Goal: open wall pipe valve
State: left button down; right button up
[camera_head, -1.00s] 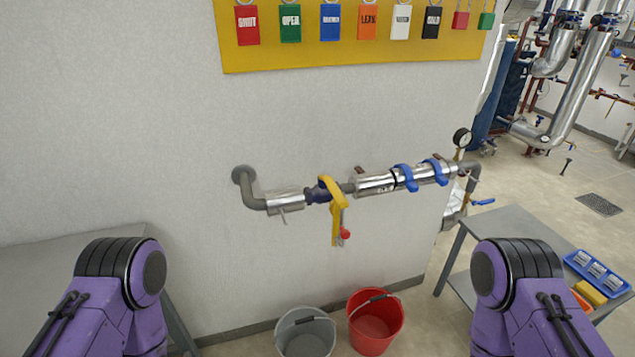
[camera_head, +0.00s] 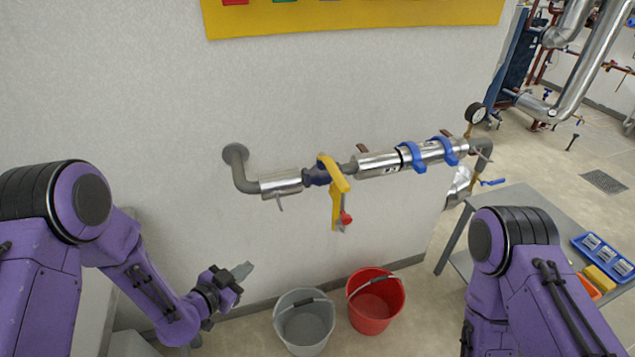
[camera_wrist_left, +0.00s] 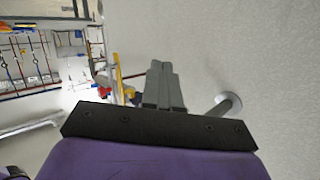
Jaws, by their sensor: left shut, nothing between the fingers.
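The wall pipe (camera_head: 373,163) runs along the white wall in the head view, with silver sleeves. Its valve has a yellow handle (camera_head: 337,179), and a yellow part with a red piece (camera_head: 346,218) hangs down below it. My left gripper (camera_head: 245,269) is shut and empty, low in front of the wall, below and left of the valve and apart from it. In the left wrist view the closed fingers (camera_wrist_left: 163,88) point up beside a grey pipe end at the wall; something yellow (camera_wrist_left: 117,80) shows left of them. My right gripper is out of view; only my right arm shows.
A grey bucket (camera_head: 304,321) and a red bucket (camera_head: 375,303) stand on the floor below the pipe. A grey table (camera_head: 520,215) with a blue tray (camera_head: 606,256) is at the right. A pressure gauge (camera_head: 476,114) sits at the pipe's right end.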

aim_at(331, 176)
pick_arm(q)
jog(key=w+d+r+m+g+h, duration=0.1)
jog(key=r+m+g+h, duration=0.1)
jog(key=r+m, duration=0.5)
jog(key=w+d+r+m+g+h, duration=0.2)
jog(key=r+m+h, duration=0.3)
jog(key=r+m, duration=0.2)
jog(key=w+d+r+m+g+h+b, duration=0.1)
jog(key=w+r+m+g+h, duration=0.1)
jog(key=r+m, duration=0.5)
jog(key=m+h, duration=0.1)
jog(key=m, duration=0.1)
jog(key=shift+d+r+m+h, duration=0.2)
jog(key=shift+d+m+h, duration=0.1)
jog(key=shift+d+m, duration=0.1)
jog(key=shift+w, duration=0.1)
jog(key=p+x, duration=0.5)
jog(key=x, duration=0.8)
jog(key=shift+d+p, duration=0.1)
jog(key=shift+p, duration=0.3)
jog(key=shift+d+f, duration=0.15)
jog(key=shift+d, duration=0.3)
